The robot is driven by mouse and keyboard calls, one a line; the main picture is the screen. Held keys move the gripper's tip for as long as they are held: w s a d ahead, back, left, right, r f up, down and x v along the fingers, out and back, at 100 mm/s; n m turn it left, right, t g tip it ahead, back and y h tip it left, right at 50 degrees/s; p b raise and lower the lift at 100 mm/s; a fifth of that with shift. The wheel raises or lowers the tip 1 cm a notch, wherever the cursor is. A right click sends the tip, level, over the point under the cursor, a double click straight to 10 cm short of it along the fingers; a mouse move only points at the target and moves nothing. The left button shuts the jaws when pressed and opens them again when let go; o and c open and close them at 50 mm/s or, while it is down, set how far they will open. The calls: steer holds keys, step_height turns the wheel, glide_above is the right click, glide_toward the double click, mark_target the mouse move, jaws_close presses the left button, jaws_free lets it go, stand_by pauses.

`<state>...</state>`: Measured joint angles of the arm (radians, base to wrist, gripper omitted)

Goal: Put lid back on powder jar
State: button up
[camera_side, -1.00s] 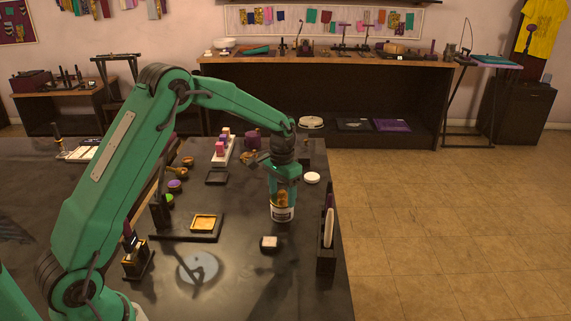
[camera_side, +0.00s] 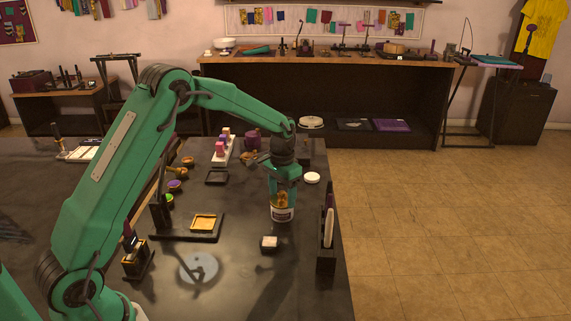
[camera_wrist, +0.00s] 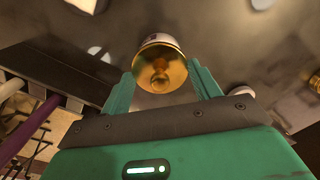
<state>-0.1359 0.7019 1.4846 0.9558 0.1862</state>
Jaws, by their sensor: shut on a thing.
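The powder jar (camera_side: 283,214), white with a dark label, is upright below my gripper (camera_side: 284,195), near the table's right side. A gold lid (camera_side: 280,200) is between the fingers, directly over the jar. In the wrist view the round gold lid (camera_wrist: 160,70) shows between the two green fingertips of my gripper (camera_wrist: 161,86), and the white jar edge (camera_wrist: 157,39) peeks out beyond it. My gripper is shut on the gold lid. I see no clear gap between lid and jar, but cannot tell whether the lid is fully seated.
A dark holder (camera_side: 327,258) with upright tools is to the right.

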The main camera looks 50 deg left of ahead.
stand_by(0.4)
steer(key=o, duration=1.3)
steer(key=shift+r, duration=0.15)
steer(key=shift+r, duration=3.35)
jaws_close()
steer(key=shift+f, duration=2.15)
